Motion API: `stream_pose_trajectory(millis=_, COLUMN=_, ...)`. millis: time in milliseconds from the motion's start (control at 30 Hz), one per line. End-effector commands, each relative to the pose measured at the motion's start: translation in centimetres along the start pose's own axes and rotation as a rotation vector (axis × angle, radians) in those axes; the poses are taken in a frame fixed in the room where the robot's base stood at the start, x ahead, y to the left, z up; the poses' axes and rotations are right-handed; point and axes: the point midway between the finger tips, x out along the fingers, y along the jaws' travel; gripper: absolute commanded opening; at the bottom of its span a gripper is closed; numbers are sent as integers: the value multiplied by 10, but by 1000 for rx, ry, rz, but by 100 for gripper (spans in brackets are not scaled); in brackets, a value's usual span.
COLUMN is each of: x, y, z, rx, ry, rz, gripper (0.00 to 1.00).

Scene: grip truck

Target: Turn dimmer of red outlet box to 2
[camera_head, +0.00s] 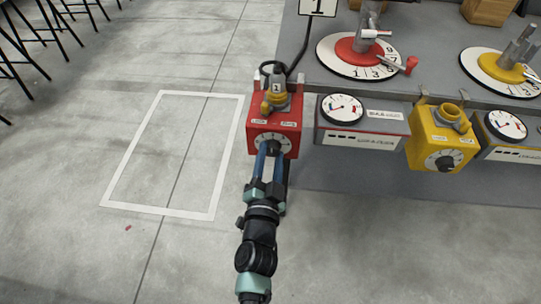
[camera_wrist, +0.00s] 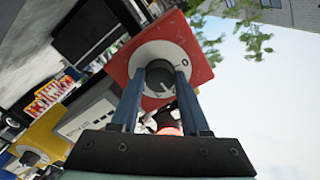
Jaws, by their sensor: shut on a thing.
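The red outlet box (camera_head: 287,111) hangs at the left end of the grey bench front. The red box (camera_wrist: 198,70) surrounds the dial (camera_wrist: 142,60). A few dial marks show, with a 0 at the right; the knob's exact setting cannot be read.
A yellow outlet box (camera_head: 437,138) hangs further right, with gauge panels (camera_head: 362,122) beside the boxes. The bench top (camera_head: 436,47) carries round dials with red and yellow levers.

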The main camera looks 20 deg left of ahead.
Motion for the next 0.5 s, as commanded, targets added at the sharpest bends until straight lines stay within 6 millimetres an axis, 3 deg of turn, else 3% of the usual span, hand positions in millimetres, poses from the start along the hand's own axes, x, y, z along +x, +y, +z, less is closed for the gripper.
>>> stream_pose_trajectory(millis=300, x=0, y=0, z=0, rx=1, ry=0, rz=1, gripper=0)
stream_pose_trajectory(millis=333, x=0, y=0, z=0, rx=1, ry=0, rz=1, gripper=49)
stream_pose_trajectory(millis=500, x=0, y=0, z=0, rx=0, ry=0, rz=1, gripper=76)
